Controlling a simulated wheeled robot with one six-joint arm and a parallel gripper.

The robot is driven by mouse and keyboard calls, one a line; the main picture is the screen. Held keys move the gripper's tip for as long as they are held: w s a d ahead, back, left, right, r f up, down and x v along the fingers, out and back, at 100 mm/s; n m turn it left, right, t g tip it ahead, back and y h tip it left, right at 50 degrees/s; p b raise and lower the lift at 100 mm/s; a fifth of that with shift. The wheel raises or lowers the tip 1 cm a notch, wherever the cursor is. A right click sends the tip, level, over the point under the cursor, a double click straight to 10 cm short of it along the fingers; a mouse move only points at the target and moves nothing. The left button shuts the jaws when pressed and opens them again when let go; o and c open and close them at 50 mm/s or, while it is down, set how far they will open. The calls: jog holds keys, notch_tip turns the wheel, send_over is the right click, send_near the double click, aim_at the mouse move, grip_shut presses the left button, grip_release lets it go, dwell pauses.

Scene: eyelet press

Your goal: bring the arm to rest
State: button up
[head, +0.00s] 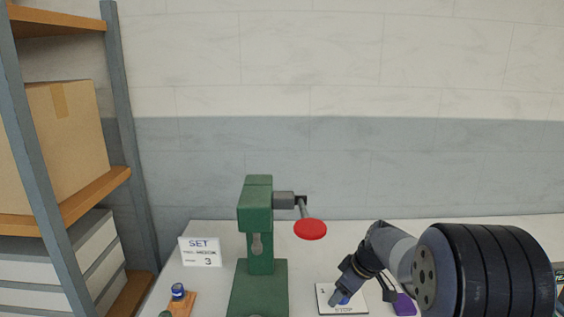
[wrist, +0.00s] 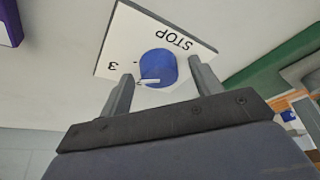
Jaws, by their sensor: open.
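My gripper (wrist: 163,88) is open in the wrist view, with one finger on each side of a blue knob (wrist: 158,66). I cannot tell whether the fingers touch the knob. The knob has a pale pointer and sits on a white dial plate (wrist: 196,64) marked "STOP" and "3". In the head view my gripper (head: 340,299) is low over the same plate (head: 349,309), to the right of the green press. It covers most of the knob there.
A green press (head: 258,225) with a red round handle (head: 310,229) stands left of my arm. A sign reading "SET" and "3" (head: 200,252) stands behind left. A purple object (head: 404,304) lies right of the plate. Shelves with boxes (head: 68,130) are far left.

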jog(key=n+g+p, duration=0.1)
jog(key=n, duration=0.1)
jog(key=n+y+p, duration=0.1)
jog(key=n+p, duration=0.1)
jog(key=n, duration=0.1)
jog(key=shift+w+r+g, duration=0.1)
jog(key=shift+r+g, duration=0.05)
jog(key=shift+g, duration=0.25)
jog(key=v, duration=0.9)
jog(key=shift+d, duration=0.2)
jog(key=shift+r, duration=0.1)
